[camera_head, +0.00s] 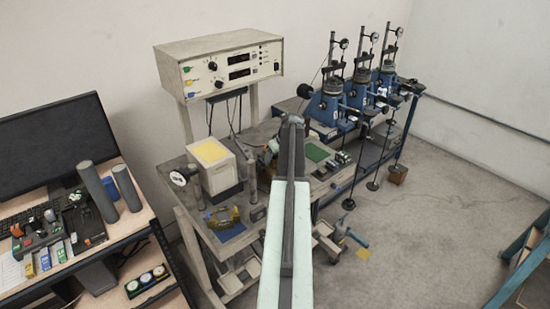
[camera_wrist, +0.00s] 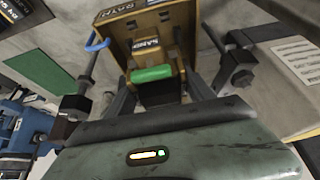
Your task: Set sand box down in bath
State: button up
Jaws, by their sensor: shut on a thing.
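The sand box, a tan-brown block lettered SAND (camera_wrist: 150,28), is near the top middle of the wrist view. A green bar (camera_wrist: 152,73) shows on its near side. My gripper (camera_wrist: 160,92) is shut on the sand box, with dark fingers at its two sides. In the head view my arm covers the gripper and most or all of the box, over the bench in the middle.
A pale box with a yellow top (camera_head: 212,153) stands left of my arm. A brass-coloured item (camera_head: 222,217) is on a blue mat in front of it. A green mat (camera_head: 317,152) lies right of my arm. Blue test frames (camera_head: 330,105) stand behind.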

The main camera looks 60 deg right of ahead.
jog(key=shift+f+b, duration=2.6)
jog(key=shift+f, duration=0.35)
jog(key=shift+s+a+b, duration=0.15)
jog(key=shift+b, duration=0.2)
jog(key=o, duration=1.8)
jog(key=shift+s+f, duration=0.1)
jog(key=shift+o, duration=0.2)
jog(key=p+v, duration=0.7)
jog(key=v, duration=0.1)
jog(key=shift+r+p, duration=0.25)
jog(key=shift+p, duration=0.1)
jog(key=shift+w+f, duration=0.1)
jog(key=shift+w, duration=0.15)
